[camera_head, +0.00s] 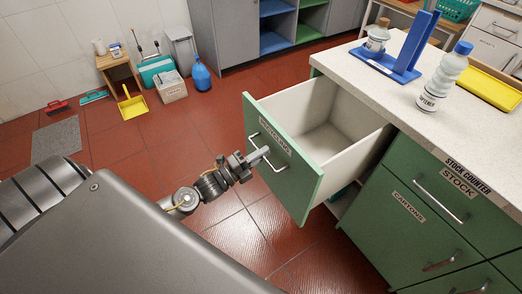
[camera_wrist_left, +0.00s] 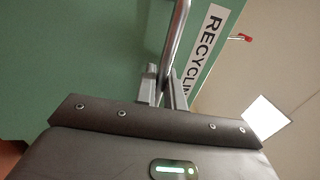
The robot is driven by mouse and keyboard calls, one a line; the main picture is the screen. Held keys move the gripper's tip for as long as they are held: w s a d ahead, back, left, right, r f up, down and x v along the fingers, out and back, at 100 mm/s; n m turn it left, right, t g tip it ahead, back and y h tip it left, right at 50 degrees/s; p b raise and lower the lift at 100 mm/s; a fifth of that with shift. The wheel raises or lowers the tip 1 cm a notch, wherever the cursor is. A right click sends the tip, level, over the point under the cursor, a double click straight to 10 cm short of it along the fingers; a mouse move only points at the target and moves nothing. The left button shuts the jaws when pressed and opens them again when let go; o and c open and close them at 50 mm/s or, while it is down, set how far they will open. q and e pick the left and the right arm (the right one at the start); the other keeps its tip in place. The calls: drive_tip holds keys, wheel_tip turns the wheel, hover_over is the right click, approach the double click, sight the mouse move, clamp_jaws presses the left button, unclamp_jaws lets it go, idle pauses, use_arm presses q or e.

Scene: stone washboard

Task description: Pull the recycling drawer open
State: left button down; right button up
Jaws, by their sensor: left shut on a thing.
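The recycling drawer (camera_head: 285,165) has a green front and pale inside walls. It stands pulled well out of the counter, and its visible inside is empty. Its label reads "RECYCLING" in the left wrist view (camera_wrist_left: 202,50). A metal bar handle (camera_wrist_left: 177,35) runs across the drawer front. My left gripper (camera_head: 258,158) is at this handle, and in the left wrist view its fingers (camera_wrist_left: 166,85) are shut around the bar. My right gripper is not in view.
The stone-topped counter (camera_head: 400,110) holds a blue stand (camera_head: 405,65), bottles (camera_head: 443,78) and a yellow tray (camera_head: 488,88). A closed drawer labelled "CARTONS" (camera_head: 408,207) is at right. Cleaning items, including a yellow dustpan (camera_head: 131,105), stand by the far wall. The red tiled floor (camera_head: 150,160) is clear nearby.

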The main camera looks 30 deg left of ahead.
use_arm(q)
drive_tip(key=shift+s, duration=0.1)
drive_tip(key=c, duration=1.6)
unclamp_jaws()
drive_tip(key=b+v, duration=0.1)
drive_tip(key=v, duration=0.9)
drive_tip(key=shift+s+a+f+b, duration=0.1)
drive_tip(key=shift+s+a+b, duration=0.1)
drive_tip(key=shift+s+b, duration=0.15)
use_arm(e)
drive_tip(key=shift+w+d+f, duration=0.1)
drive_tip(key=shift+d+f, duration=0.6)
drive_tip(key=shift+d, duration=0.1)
